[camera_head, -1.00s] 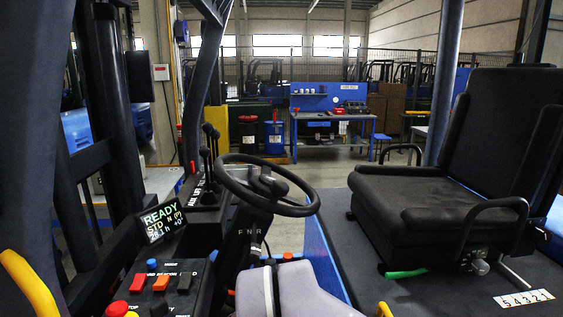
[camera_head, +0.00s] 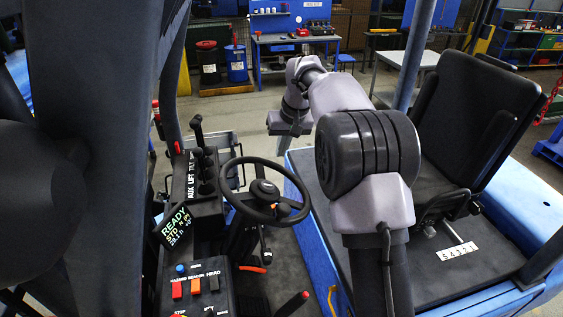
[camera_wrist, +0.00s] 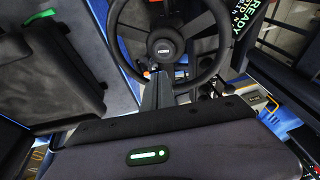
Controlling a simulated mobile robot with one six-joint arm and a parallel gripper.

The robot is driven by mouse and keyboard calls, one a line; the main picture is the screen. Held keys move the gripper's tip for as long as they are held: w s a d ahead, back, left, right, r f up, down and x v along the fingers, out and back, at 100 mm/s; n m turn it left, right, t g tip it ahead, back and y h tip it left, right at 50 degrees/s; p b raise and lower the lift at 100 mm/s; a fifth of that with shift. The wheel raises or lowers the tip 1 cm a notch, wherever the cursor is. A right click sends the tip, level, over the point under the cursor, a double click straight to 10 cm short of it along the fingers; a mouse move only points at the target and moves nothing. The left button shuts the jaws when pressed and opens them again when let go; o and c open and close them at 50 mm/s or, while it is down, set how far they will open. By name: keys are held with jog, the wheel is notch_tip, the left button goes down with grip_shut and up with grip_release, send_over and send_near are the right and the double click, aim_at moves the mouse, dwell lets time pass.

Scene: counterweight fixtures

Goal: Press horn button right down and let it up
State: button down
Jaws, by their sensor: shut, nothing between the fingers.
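The horn button (camera_wrist: 165,48) is the round dark cap at the centre of the steering wheel (camera_wrist: 206,68) in the wrist view. In the head view the horn button (camera_head: 265,187) shows on the hub of the black wheel (camera_head: 231,170). My gripper (camera_wrist: 158,74) is shut and empty. Its fingertips appear just below the button in the wrist view, and I see a gap in the picture between them. In the head view my arm reaches behind the wheel's right side, and the fingertips are hard to make out. The button appears up.
A lit READY display (camera_head: 175,225) and black levers (camera_head: 202,160) stand left of the wheel. A switch panel (camera_head: 215,304) lies in front. The black seat (camera_head: 462,125) is at the right. A blue workbench (camera_head: 293,41) stands farther back.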

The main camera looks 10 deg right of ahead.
jog(key=shift+f, duration=0.1)
jog(key=p, duration=0.2)
send_near(267, 187)
jog(key=w+f, duration=0.2)
jog(key=f, duration=0.1)
jog(key=w+f, duration=0.1)
jog(key=shift+d+f, duration=0.1)
jog(key=shift+f, duration=0.3)
jog(key=shift+a+f, duration=0.3)
jog(key=shift+f, duration=0.35)
jog(key=shift+s+a+f+b, duration=0.1)
jog(key=shift+a+f+b, duration=0.05)
jog(key=shift+f+b, duration=0.45)
jog(key=shift+a+f+b, duration=0.2)
jog(key=shift+f+b, duration=0.2)
jog(key=shift+b, duration=0.25)
jog(key=shift+s+r, duration=0.1)
jog(key=shift+r, duration=0.05)
